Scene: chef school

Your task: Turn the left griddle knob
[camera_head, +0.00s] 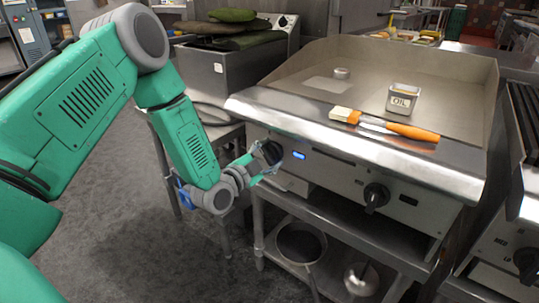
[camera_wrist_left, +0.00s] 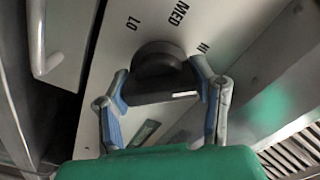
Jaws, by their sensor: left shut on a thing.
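The griddle (camera_head: 322,133) stands at the right in the head view. Its left knob (camera_head: 272,152) is black, on the front panel beside a lit blue indicator. In the left wrist view the knob (camera_wrist_left: 158,62) shows between the fingers, with LO, MED and HI marks around it and a white line on its grip bar. My left gripper (camera_head: 263,161) is at this knob; in the wrist view its two fingers (camera_wrist_left: 160,98) are shut on the sides of the bar. My right gripper is not in view.
A second black knob (camera_head: 376,196) sits farther right on the panel. An orange-handled brush (camera_head: 343,115), an orange-handled scraper (camera_head: 411,132) and an OIL container (camera_head: 402,99) rest on the griddle. The floor in front is clear.

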